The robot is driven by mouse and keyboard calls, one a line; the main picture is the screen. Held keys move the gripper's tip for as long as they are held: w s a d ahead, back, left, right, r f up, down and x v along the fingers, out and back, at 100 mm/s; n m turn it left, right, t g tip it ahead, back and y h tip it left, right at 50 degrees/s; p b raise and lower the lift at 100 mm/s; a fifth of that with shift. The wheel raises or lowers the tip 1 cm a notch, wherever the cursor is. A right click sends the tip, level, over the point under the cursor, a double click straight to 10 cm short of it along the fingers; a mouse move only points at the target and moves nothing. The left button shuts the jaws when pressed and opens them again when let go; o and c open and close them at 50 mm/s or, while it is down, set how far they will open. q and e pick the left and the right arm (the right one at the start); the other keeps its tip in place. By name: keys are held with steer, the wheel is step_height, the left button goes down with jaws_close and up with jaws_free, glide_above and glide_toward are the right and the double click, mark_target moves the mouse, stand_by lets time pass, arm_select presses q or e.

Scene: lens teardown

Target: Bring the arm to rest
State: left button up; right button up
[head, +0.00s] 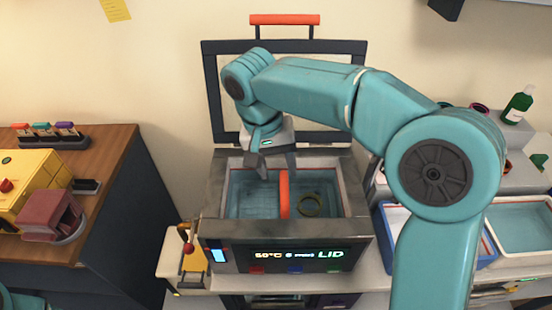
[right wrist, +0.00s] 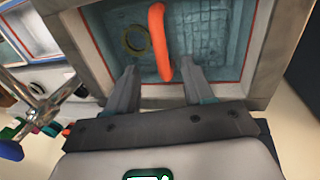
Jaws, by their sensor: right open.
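My right gripper (head: 278,174) hangs fingers-down over the open tank of a grey cleaning machine (head: 226,258). It also shows in the right wrist view (right wrist: 158,68), open, with its two fingers apart. An orange handle (head: 284,196) stands up in the tank; in the right wrist view the handle (right wrist: 157,35) runs down between the fingertips, and I see no grip on it. A dark ring (head: 311,204) lies in the tank to the right of the handle. My left gripper is out of view.
The machine's framed lid (head: 212,100) stands open behind my right arm, with an orange bar on top. Blue-rimmed and white trays (head: 528,224) are at right, with a green bottle (head: 518,104) behind. A wooden cabinet (head: 108,165) at left bears a yellow device (head: 28,180).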

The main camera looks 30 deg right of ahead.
steer(key=shift+a+r, duration=0.15)
steer(key=shift+r, duration=0.6)
steer(key=shift+w, duration=0.1)
